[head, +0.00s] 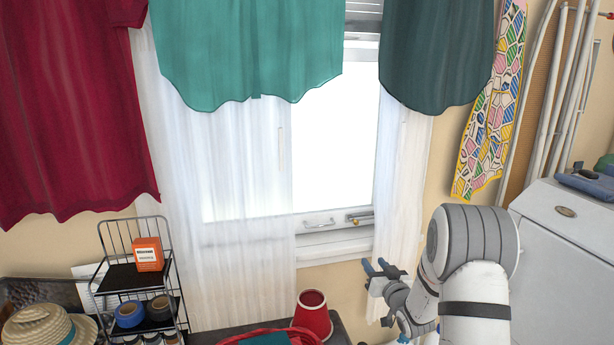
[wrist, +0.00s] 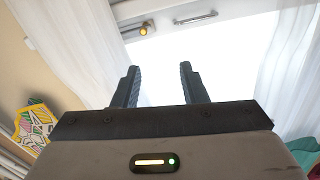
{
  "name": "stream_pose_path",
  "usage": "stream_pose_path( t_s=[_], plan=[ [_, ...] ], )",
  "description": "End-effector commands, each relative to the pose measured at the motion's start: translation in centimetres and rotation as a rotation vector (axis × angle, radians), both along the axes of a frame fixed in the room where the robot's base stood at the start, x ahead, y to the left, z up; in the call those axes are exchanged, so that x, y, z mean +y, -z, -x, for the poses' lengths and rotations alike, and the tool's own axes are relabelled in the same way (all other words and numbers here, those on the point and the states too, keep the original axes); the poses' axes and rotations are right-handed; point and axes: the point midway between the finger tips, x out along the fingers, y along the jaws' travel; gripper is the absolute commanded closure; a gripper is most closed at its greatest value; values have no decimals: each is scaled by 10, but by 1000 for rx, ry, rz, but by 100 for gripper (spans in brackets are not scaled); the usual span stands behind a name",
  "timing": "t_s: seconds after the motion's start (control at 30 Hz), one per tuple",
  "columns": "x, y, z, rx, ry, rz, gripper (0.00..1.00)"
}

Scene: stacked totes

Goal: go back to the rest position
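My gripper (head: 380,268) is raised in front of the right side of the window, at the lower right of the head view. In the wrist view my gripper (wrist: 160,87) shows two dark fingers standing apart with only the bright window between them. It is open and empty, touching nothing that I can see. My arm is folded at the right of the head view, and its lower part is cut off by the bottom edge.
A white cabinet (head: 565,240) stands close to the right of my arm. A red cup (head: 313,318) is on a dark surface below the window. A wire rack (head: 117,280) with an orange box (head: 148,254) stands at the left. Hanging shirts (head: 250,50) cross the top.

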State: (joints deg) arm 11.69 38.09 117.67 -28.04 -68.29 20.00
Motion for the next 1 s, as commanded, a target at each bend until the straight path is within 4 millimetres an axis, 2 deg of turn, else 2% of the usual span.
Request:
stream_pose_path(
  t_s=[0.03, 0.1, 0.37, 0.57, 0.67, 0.77, 0.87, 1.0],
  plan=[
    [0, 0, 0, 0, 0, 0, 61],
    [0, -16, 2, 22, 14, 18, 61],
    [-4, -52, 12, 128, 70, 81, 61],
    [-5, -89, 31, 244, 124, 137, 61],
    [-6, -116, 48, 324, 156, 171, 61],
    [-6, -151, 76, 432, 191, 208, 61],
    [-4, -184, 117, 568, 221, 242, 61],
    [2, -225, 184, 764, 240, 273, 61]
  ],
)
